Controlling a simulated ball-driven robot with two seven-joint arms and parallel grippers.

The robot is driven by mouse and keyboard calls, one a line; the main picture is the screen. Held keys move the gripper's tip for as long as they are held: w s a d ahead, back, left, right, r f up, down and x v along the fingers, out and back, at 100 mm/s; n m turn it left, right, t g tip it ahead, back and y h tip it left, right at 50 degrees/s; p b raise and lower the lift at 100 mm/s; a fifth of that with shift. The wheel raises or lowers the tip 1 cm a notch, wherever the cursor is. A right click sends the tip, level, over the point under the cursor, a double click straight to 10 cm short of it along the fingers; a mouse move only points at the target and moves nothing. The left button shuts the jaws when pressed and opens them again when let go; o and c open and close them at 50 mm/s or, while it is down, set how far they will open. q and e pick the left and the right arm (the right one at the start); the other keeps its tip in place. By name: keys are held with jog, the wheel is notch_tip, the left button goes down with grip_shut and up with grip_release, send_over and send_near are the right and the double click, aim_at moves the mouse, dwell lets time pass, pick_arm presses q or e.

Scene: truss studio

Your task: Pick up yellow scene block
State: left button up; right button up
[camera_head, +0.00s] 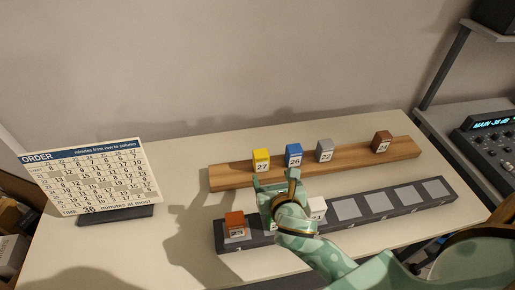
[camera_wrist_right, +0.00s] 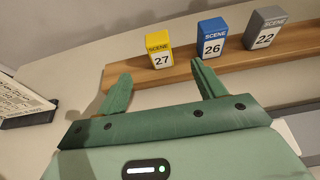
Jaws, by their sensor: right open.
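The yellow scene block (camera_head: 261,161), marked 27, stands upright near the left end of a wooden rail (camera_head: 226,178). It also shows in the right wrist view (camera_wrist_right: 160,50), beyond and between my fingers. My right gripper (camera_head: 274,179) is open and empty, just in front of the block on the near side of the rail. In the right wrist view its two green fingers (camera_wrist_right: 160,85) are spread apart, with the block clear of them. My left gripper is not in either view.
Right of the yellow block stand a blue block (camera_head: 293,155), a grey block (camera_head: 324,151) and a brown block (camera_head: 382,142). An order card (camera_head: 88,177) stands left. An audio mixer (camera_head: 490,140) is right.

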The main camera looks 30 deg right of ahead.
aim_at(263, 158)
jog(key=b+x, duration=0.2)
jog(key=x, duration=0.9)
jog(key=shift+w+b, duration=0.15)
jog(key=shift+b, duration=0.15)
jog(key=shift+w, duration=0.15)
jog(key=b+x, duration=0.1)
jog(key=x, duration=0.1)
jog(key=b+x, duration=0.1)
jog(key=x, duration=0.1)
jog(key=shift+w+a+f, duration=0.1)
jog(key=shift+w+f, duration=0.15)
jog(key=shift+f, duration=0.15)
jog(key=shift+w, duration=0.25)
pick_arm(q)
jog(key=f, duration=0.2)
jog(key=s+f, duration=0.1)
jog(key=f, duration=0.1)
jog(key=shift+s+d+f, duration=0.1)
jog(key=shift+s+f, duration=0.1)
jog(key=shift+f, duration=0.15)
pick_arm(e)
jog(key=shift+s, duration=0.1)
jog(key=c, duration=1.1)
